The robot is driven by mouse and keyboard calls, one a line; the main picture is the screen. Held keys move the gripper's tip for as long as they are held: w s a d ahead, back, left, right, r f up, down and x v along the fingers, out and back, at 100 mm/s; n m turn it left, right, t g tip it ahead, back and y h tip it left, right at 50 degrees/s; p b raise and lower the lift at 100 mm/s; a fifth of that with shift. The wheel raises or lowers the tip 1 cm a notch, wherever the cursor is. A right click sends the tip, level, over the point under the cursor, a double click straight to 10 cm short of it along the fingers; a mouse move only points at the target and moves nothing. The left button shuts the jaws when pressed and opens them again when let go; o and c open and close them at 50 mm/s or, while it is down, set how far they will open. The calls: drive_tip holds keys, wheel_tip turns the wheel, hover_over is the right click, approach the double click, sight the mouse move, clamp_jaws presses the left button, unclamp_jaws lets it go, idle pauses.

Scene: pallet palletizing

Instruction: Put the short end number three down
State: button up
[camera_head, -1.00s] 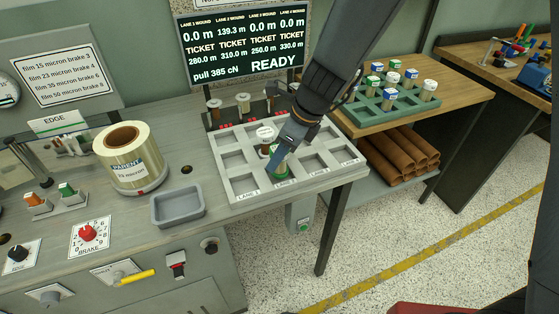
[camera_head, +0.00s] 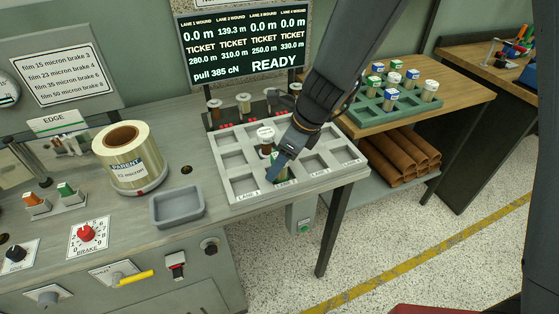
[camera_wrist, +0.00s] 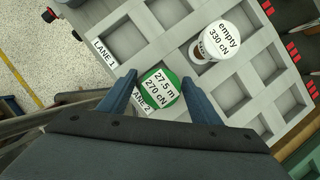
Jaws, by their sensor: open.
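A spool end with a green cap (camera_wrist: 160,90) reads "27.5 m 270 cN" in the wrist view. It stands in the front compartment of lane 2 in the grey lane tray (camera_head: 238,171). My gripper (camera_wrist: 161,92) is open, with one blue finger on each side of the green cap. Whether the fingers touch it I cannot tell. In the head view my gripper (camera_head: 279,172) partly hides the green end. A white-capped spool (camera_wrist: 220,42) marked "empty 330 cN" stands in the compartment behind it, and also shows in the head view (camera_head: 265,138).
A grey empty bin (camera_head: 177,207) and the parent film roll (camera_head: 131,160) stand left of the tray. Several spools stand on pegs behind it. A green rack (camera_head: 392,103) with several capped spools is on the wooden table at right. The display reads READY.

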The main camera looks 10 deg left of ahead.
drive_tip(key=v, duration=1.2)
drive_tip(key=shift+p, duration=0.4)
drive_tip(key=s+d+f+n+h, duration=0.2)
drive_tip(key=s+d+n, duration=0.2)
drive_tip(key=d+n, duration=0.6)
drive_tip(key=s+d+f+n+h, duration=0.2)
drive_tip(key=s+d+n, duration=0.2)
drive_tip(key=d+n, duration=0.6)
drive_tip(key=d, duration=0.4)
drive_tip(key=shift+f+n, duration=0.35)
drive_tip(key=shift+n, duration=0.05)
drive_tip(key=shift+s+a, duration=0.1)
drive_tip(key=shift+s, duration=0.05)
